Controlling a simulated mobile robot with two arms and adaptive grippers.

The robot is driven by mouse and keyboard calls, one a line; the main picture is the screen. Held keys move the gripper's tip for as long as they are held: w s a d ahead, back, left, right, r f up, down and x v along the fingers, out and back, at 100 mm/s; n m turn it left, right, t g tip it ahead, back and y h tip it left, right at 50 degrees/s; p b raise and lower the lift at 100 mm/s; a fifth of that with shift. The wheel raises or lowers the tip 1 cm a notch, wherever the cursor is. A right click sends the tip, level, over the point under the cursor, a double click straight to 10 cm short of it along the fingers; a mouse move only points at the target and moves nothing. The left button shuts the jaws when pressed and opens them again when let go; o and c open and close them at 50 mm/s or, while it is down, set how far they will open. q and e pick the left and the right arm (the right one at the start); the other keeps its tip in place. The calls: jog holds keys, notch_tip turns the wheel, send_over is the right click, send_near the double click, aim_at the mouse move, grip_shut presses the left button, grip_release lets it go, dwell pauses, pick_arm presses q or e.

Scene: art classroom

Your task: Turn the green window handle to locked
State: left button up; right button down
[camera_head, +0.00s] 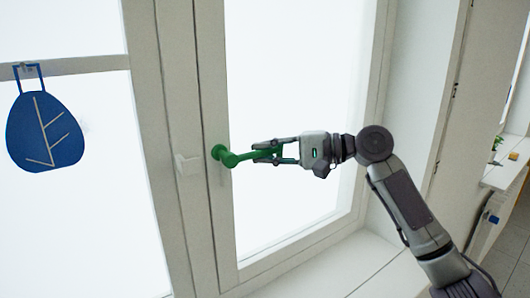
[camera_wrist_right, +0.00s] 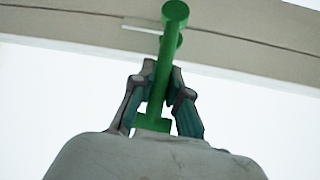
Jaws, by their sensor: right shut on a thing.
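The green window handle (camera_head: 238,158) is mounted on the window frame in the middle of the head view. Its lever points to the right, roughly level, away from the frame. My right gripper (camera_head: 268,152) comes from the right and is shut on the lever's free end. In the right wrist view the green handle (camera_wrist_right: 166,60) runs down between the two fingers of my right gripper (camera_wrist_right: 158,100), which close on its lower part. My left gripper is in neither view.
A white block-like fitting (camera_head: 188,164) sits on the frame just left of the handle. A blue leaf-shaped ornament (camera_head: 45,130) hangs at the left. A windowsill (camera_head: 350,265) runs below the window. A shelf with a small plant (camera_head: 497,143) stands at the far right.

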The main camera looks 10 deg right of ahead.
aim_at(224, 182)
jog(key=shift+f, duration=0.15)
jog(key=shift+s+a+f+m+t+h+b, duration=0.1)
jog(key=shift+s+a+f+m+t+b, duration=0.4)
jog(key=shift+a+f+m+t+b, duration=1.8)
jog(key=shift+s+a+f+m+t+h+b, duration=0.1)
jog(key=shift+s+m+t+b, duration=0.35)
jog(key=shift+m+t, duration=3.85)
jog(key=shift+s+a+f+m+t+h+b, duration=0.1)
jog(key=shift+s+a+f+m+t+b, duration=0.9)
jog(key=shift+m, duration=4)
jog(key=shift+w+a+t, duration=0.2)
jog(key=shift+w+t, duration=0.2)
jog(key=shift+t, duration=0.2)
jog(key=c, duration=1.1)
grip_release()
jog(key=shift+w+a+f, duration=0.1)
jog(key=shift+a+f, duration=0.05)
jog(key=shift+c, duration=0.2)
jog(key=shift+b, duration=0.3)
jog(key=v, duration=1.2)
